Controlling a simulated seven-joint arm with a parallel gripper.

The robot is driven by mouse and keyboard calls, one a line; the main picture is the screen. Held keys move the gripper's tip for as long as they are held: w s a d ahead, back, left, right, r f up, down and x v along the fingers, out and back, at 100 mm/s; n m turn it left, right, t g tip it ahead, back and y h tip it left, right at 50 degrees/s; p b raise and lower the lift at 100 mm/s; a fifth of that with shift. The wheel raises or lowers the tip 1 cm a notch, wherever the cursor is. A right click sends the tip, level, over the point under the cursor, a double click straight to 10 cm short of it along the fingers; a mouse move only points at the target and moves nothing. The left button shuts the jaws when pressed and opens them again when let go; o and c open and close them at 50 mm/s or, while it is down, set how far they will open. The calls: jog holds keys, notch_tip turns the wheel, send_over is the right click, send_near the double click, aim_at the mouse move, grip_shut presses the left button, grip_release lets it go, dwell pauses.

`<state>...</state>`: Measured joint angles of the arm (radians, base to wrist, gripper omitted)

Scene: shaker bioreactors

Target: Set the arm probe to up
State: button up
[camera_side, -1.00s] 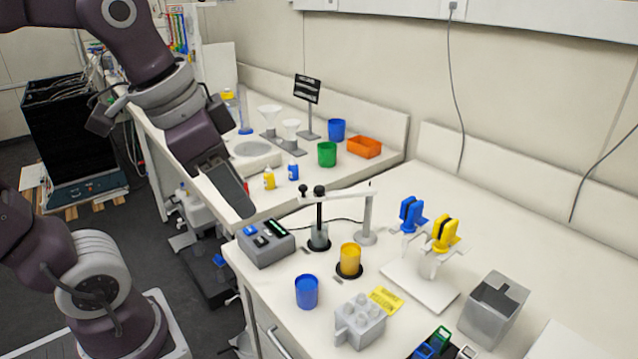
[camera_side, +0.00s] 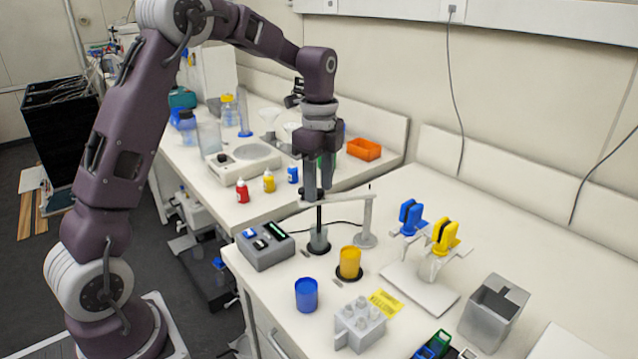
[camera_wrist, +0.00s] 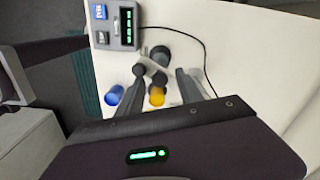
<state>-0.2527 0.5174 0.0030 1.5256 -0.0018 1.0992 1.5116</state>
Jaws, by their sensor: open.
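The probe stand (camera_side: 367,218) is a pale post with a level arm reaching left. I cannot tell whether a finger touches a knob.
A yellow cup (camera_side: 350,262) and a blue cup (camera_side: 306,294) stand in front. Blue and yellow clamps (camera_side: 445,236) stand to the right.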

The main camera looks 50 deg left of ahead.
grip_shut()
dwell(1.4)
